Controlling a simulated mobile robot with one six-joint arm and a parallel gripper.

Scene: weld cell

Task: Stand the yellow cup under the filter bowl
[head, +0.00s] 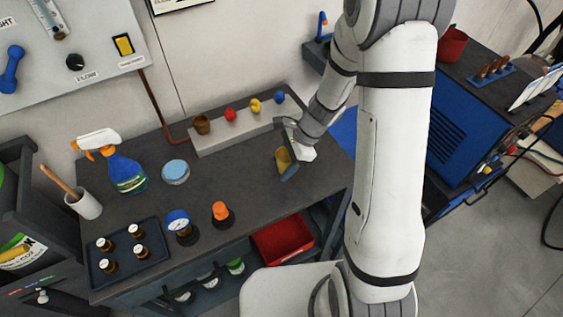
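A yellow piece that looks like the yellow cup (284,158) is at the tip of my gripper (286,163), over the right part of the dark bench. It is partly covered by the gripper, and I cannot tell whether the fingers press on it or whether it touches the bench. A smaller yellow item (254,105) sits on the grey raised block behind. I cannot make out the filter bowl for certain in this view.
The grey block (215,141) also bears brown, red and blue items. A spray bottle (124,170), round tin (175,172), gauge (180,225), orange-capped item (222,214) and bottle tray (154,262) stand on the bench (252,188). The bench middle is clear.

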